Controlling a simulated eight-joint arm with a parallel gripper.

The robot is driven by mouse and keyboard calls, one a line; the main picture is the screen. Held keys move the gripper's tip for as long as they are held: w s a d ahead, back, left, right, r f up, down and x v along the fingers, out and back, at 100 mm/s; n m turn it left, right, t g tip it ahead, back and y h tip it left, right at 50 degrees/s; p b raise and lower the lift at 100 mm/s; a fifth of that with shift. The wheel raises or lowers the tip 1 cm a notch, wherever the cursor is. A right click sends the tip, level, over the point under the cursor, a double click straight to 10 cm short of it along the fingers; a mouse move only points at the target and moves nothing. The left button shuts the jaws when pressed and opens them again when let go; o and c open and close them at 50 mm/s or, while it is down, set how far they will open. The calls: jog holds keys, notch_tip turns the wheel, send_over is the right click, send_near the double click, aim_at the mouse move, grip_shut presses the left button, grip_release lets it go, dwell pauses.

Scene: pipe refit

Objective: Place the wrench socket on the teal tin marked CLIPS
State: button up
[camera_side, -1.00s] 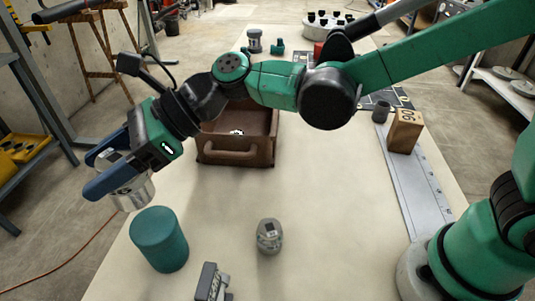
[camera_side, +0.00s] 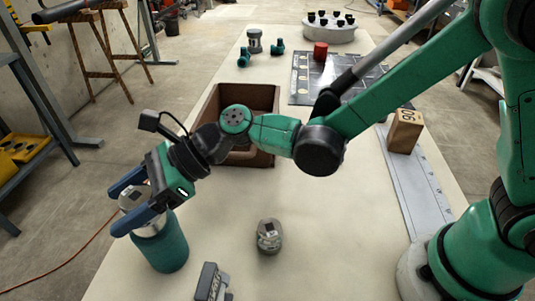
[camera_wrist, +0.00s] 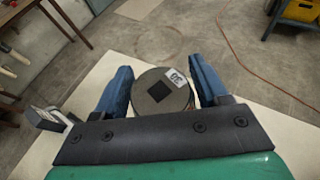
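The wrench socket (camera_side: 133,197) is a silver metal cylinder with a dark square hole in its top. In the wrist view, the socket (camera_wrist: 160,95) shows a pale label. My gripper (camera_side: 140,203) is shut on it, one blue finger on each side. The teal tin (camera_side: 166,249) stands upright near the left table edge. The socket is directly at the tin's top in the side view, covering its rim; I cannot tell whether they touch. The tin's CLIPS marking is not visible.
A grey block with lettering (camera_side: 211,283) is at the front. A brown tray (camera_side: 262,158) lies behind my wrist. A wooden block (camera_side: 405,131) stands on the right.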

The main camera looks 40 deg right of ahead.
jog(key=shift+o, duration=0.9)
